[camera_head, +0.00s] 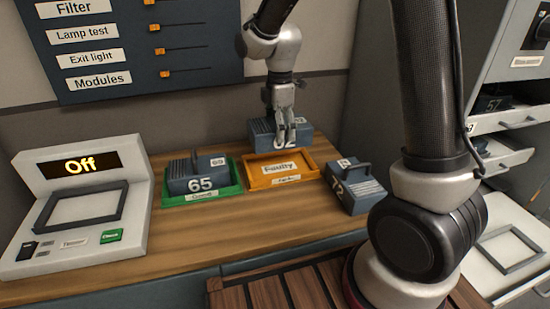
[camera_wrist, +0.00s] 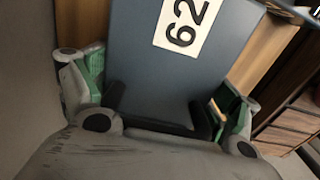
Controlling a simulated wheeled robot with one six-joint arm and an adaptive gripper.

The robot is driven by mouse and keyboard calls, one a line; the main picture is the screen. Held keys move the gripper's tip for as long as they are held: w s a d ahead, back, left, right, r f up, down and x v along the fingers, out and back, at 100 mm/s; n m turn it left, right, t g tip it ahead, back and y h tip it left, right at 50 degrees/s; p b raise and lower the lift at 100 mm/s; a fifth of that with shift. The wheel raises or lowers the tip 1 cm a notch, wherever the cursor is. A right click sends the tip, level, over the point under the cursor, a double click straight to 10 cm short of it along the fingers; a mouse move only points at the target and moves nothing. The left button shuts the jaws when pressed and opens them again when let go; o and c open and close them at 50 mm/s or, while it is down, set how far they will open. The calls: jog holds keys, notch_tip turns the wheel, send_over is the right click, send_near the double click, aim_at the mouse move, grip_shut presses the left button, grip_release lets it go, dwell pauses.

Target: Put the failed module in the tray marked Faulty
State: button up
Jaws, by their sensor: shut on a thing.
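My gripper (camera_head: 284,112) is shut on the blue-grey module 62 (camera_head: 262,132), holding it by its handle. The module is at the back edge of the orange tray marked Faulty (camera_head: 304,161). I cannot tell whether it touches the tray or bench. The tray's visible floor is empty. In the wrist view module 62 (camera_wrist: 165,65) fills the middle, its white number label facing the camera, with the fingers of my gripper (camera_wrist: 158,108) on either side. Module 65 (camera_head: 190,183) sits in the green tray (camera_head: 233,187). Module 72 (camera_head: 352,190) stands on the bench right of the orange tray.
A tester (camera_head: 82,205) with a display reading Off and an empty frame stands at the left. A switch panel (camera_head: 130,45) hangs on the back wall. A cabinet (camera_head: 500,85) with open drawers stands at the right. The front of the bench (camera_head: 215,235) is clear.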

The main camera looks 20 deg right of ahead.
notch_tip(320, 180, down, 10)
jog(key=shift+r, duration=0.15)
dwell(0.3)
jog(key=o, duration=1.5)
